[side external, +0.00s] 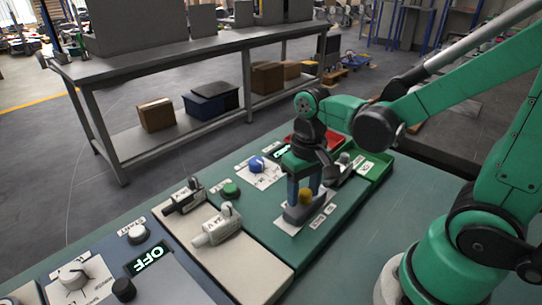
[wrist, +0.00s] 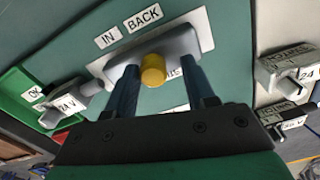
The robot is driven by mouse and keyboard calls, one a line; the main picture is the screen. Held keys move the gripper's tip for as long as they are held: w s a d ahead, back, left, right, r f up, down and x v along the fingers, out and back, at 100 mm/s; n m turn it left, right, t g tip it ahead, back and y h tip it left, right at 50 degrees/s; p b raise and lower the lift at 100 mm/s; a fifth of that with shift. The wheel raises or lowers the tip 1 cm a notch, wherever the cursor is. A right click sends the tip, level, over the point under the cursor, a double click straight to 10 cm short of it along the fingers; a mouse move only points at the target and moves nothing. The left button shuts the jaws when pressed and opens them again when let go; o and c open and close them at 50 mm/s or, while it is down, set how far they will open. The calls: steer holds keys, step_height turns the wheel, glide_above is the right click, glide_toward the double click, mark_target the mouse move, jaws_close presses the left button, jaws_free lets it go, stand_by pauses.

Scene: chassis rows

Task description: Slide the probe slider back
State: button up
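The probe slider has a yellow knob (wrist: 153,70) on a grey rail (wrist: 182,42), set on a white plate. Labels reading IN and BACK stand beside the rail in the wrist view. My gripper (wrist: 162,88) points down at the slider, one finger on each side of the knob. The gripper also shows in the side view (side external: 303,188). Part of the rail is hidden behind the fingers.
A green button (side external: 230,189), a blue knob (side external: 256,164), a red tray (side external: 299,138) and a green tray (side external: 377,172) are nearby. A grey workbench (side external: 200,48) stands behind.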

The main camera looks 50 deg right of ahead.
mark_target(304, 192)
steer(key=shift+o, duration=0.4)
steer(key=shift+d, duration=0.1)
steer(key=shift+r, duration=2.85)
steer(key=t, duration=0.1)
steer(key=n+t, duration=0.1)
steer(key=t, duration=0.1)
steer(key=shift+w+a+r, duration=0.2)
steer(key=shift+a, duration=0.1)
steer(key=t, duration=0.1)
steer(key=n+t, duration=0.1)
steer(key=w+r+n+t, duration=0.1)
steer(key=t, duration=0.1)
steer(key=shift+w+a, duration=0.1)
steer(key=shift+a, duration=0.3)
